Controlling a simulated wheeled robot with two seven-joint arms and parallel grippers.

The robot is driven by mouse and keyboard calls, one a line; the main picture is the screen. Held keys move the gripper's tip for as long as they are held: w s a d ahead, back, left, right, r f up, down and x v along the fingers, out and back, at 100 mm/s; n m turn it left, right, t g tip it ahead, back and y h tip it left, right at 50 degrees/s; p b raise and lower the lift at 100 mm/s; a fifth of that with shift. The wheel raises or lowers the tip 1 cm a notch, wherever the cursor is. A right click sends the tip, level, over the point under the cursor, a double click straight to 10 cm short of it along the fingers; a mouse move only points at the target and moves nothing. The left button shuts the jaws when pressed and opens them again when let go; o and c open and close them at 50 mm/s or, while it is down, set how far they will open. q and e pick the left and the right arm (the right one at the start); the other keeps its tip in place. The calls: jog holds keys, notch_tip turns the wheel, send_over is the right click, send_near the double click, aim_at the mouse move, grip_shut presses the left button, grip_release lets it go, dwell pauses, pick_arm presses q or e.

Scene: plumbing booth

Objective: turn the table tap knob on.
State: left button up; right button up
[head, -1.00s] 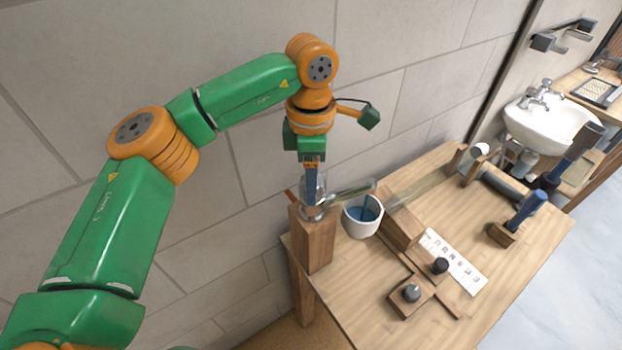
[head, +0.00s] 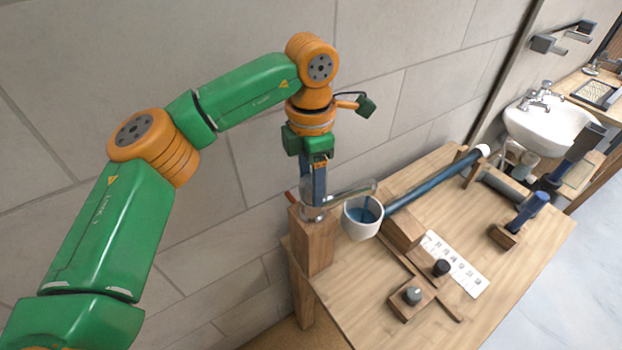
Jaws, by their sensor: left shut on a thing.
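The table tap (head: 345,194) stands on a wooden post (head: 314,245) at the left end of the workbench. Its pale, see-through spout reaches right over a white cup (head: 361,228). Blue liquid shows in the cup, with a blue stream below the spout's end. My left gripper (head: 314,190) points down at the tap's top and is shut on the knob. The fingers mostly hide the knob. My right gripper is not in view.
A sloping tube (head: 436,180), now blue, runs from the cup to a wooden support. The workbench (head: 520,262) also holds a dark knob (head: 441,267), a grey knob (head: 411,295), a white printed strip (head: 465,270) and a blue-handled lever (head: 526,212). A sink (head: 552,125) stands behind.

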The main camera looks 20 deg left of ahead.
pick_arm(q)
jog(key=shift+r, duration=0.15)
jog(key=o, duration=1.4)
notch_tip(320, 180, up, 7)
jog(key=shift+r, duration=0.1)
